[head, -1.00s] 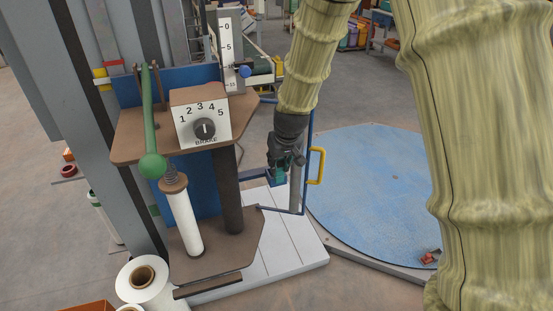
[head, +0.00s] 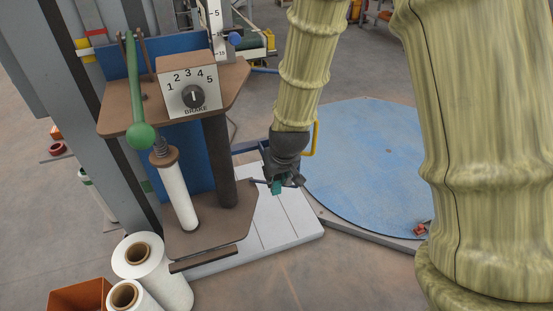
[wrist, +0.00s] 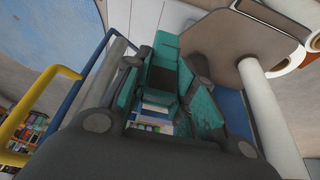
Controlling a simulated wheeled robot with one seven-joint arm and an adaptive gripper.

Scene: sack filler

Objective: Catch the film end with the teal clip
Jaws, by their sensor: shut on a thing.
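The teal clip (head: 277,187) is low at the end of my arm, beside the wrapper's foot. In the wrist view its teal faces (wrist: 205,106) lie between my dark fingers. My gripper (head: 284,183) is shut on the clip; it also shows in the wrist view (wrist: 166,72). The white film roll (head: 178,196) stands upright on the brown carriage (head: 212,239), left of my gripper and apart from it. It also shows in the wrist view (wrist: 273,115). I cannot make out a loose film end.
The brake dial (head: 193,96) and green lever (head: 135,90) are above the roll. A yellow handle (wrist: 28,112) and blue bar (wrist: 82,83) are close to my gripper. A blue turntable (head: 365,165) lies to the right. Spare rolls (head: 165,272) and an orange bin (head: 80,297) stand front left.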

